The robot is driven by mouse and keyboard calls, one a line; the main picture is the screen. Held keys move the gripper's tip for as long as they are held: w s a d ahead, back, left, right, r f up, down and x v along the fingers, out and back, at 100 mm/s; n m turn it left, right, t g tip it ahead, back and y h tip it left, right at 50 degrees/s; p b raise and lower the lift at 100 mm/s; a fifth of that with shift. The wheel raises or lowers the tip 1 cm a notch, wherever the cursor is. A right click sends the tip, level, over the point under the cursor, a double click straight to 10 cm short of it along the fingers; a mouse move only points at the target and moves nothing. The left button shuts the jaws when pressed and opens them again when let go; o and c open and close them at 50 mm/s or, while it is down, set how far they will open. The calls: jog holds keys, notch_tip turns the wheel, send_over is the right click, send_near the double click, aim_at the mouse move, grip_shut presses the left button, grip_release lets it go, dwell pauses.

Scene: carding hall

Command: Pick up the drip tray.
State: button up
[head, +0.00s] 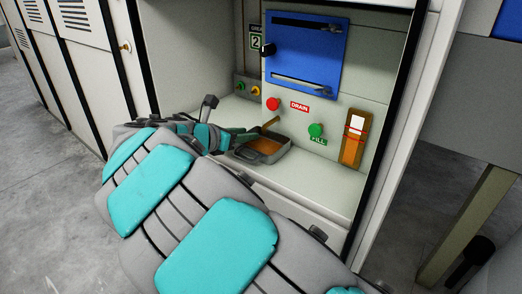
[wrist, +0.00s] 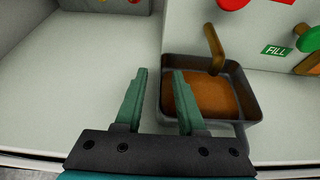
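The drip tray (head: 268,156) is a dark grey rectangular pan with orange-brown contents. It sits on the pale ledge of the recess, below a brown spout (wrist: 214,45). It also shows in the wrist view (wrist: 250,107), right of centre. My gripper (wrist: 160,72) is open, its two green fingers apart with nothing seen held between them. In the wrist view the tray's left wall appears between the fingers: the left finger is outside the tray and the right one overlaps its inside. I cannot tell whether either touches it. In the head view my gripper (head: 238,138) is at the tray's left side.
Behind the tray are a red DRAIN knob (head: 273,104), a green FILL knob (head: 316,130) and a brown level gauge (head: 354,138). A blue panel (head: 305,55) is above. The ledge (head: 315,179) is bare to the tray's right. White lockers (head: 85,50) stand at left.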

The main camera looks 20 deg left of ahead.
grip_shut()
dwell(1.4)
